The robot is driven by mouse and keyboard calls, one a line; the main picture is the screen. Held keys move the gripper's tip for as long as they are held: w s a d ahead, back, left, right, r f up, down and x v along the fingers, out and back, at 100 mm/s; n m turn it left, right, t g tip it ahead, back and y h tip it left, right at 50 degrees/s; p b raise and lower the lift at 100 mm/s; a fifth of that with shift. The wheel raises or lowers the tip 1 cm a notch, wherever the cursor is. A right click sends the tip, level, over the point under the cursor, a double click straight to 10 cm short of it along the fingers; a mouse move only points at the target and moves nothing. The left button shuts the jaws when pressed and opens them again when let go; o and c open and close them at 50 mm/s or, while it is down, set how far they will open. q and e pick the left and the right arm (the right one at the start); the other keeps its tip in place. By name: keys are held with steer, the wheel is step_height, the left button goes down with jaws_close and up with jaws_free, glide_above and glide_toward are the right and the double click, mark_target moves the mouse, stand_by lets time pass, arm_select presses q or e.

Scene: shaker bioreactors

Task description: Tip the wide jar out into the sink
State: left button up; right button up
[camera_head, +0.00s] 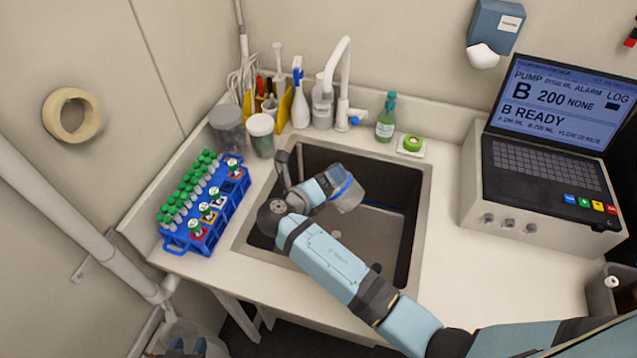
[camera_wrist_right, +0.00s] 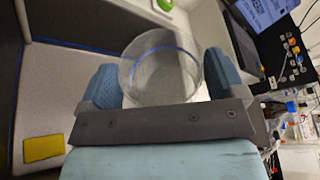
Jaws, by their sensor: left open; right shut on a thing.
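The wide jar (camera_head: 347,190) is clear with a blue band and hangs tilted over the sink (camera_head: 425,205), above its basin. My right gripper (camera_head: 325,186) is shut on the jar, which also shows between the two blue fingers in the right wrist view (camera_wrist_right: 160,62). I cannot tell whether liquid is left in it. The gripper and arm hide part of the jar and the basin's left side.
A blue rack (camera_head: 212,222) of green-capped tubes stands left of the sink. Two lidded tubs (camera_head: 261,134), a spray bottle (camera_head: 300,100), the white faucet (camera_head: 338,75) and a green bottle (camera_head: 386,118) line the back. A pump console (camera_head: 545,185) stands at the right.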

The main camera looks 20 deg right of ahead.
mark_target(340, 189)
steer(key=shift+s+d+r+m+y+b, duration=0.1)
steer(key=shift+s+d+m+y+b, duration=0.2)
steer(key=shift+m+b, duration=0.55)
steer(key=m+p, duration=0.1)
steer(key=r+m+y+p, duration=0.1)
steer(key=p, duration=0.1)
steer(key=shift+s+d+r+t, duration=0.1)
steer(key=shift+s+d+t, duration=0.15)
steer(key=shift+d+t, duration=0.15)
steer(key=shift+s+d+m+y+p, duration=0.2)
steer(key=shift+m+y+p, duration=0.15)
steer(key=shift+m+y, duration=0.15)
steer(key=shift+s+d+m+t, duration=0.25)
steer(key=shift+m+t, duration=0.05)
steer(key=shift+m, duration=0.15)
steer(key=shift+s+d+m+t+y+b, duration=0.15)
steer(key=shift+d+m+t+y+b, duration=0.15)
steer(key=shift+m+y, duration=0.25)
arm_select(q)
steer(key=shift+s+d+f, duration=0.1)
steer(key=shift+s+f, duration=0.1)
steer(key=shift+s, duration=0.2)
steer(key=shift+w+r, duration=0.1)
arm_select(e)
steer(key=shift+a+r, duration=0.1)
arm_select(q)
steer(key=shift+w+r, duration=0.15)
steer(key=shift+r, duration=0.1)
